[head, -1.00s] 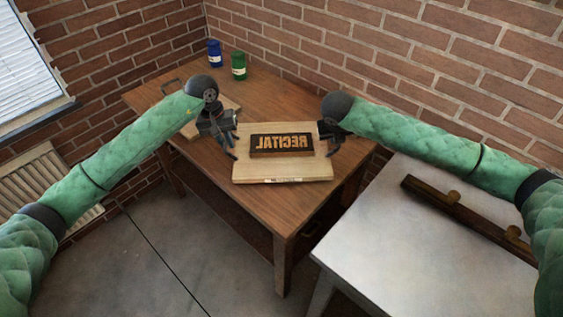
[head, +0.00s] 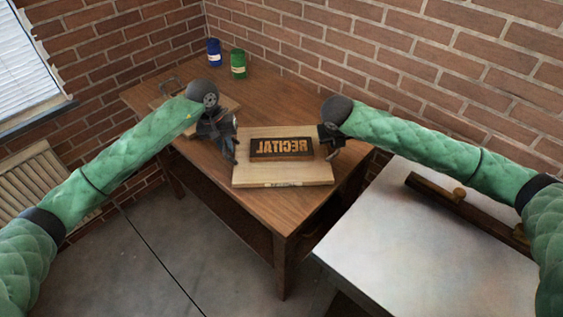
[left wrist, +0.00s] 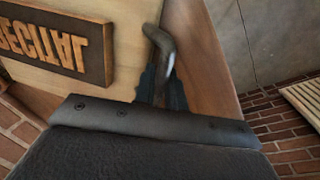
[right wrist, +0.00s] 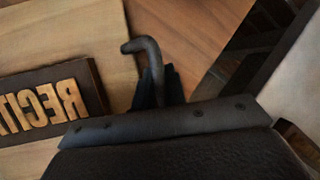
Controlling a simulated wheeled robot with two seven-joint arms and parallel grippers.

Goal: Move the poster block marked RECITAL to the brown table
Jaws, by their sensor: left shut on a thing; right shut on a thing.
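The poster block (head: 250,171) is a pale wooden slab with a dark plate reading RECITAL in mirrored raised letters. It lies level over the brown table (head: 287,207); I cannot tell whether it touches the top. My left gripper (head: 232,153) is shut at its left side, and my right gripper (head: 335,142) is shut at its right side. A dark hooked piece, apparently a handle, shows at my jaws in the left wrist view (left wrist: 161,42) and right wrist view (right wrist: 146,48). The grippers' bodies partly hide the grips.
Blue (head: 214,54) and green (head: 238,65) cans stand at the back of the brown table. Another pale board (head: 225,103) lies partly behind my left gripper. A pale table (head: 400,240) with a dark brown bar (head: 450,202) stands at right. Brick walls close the back.

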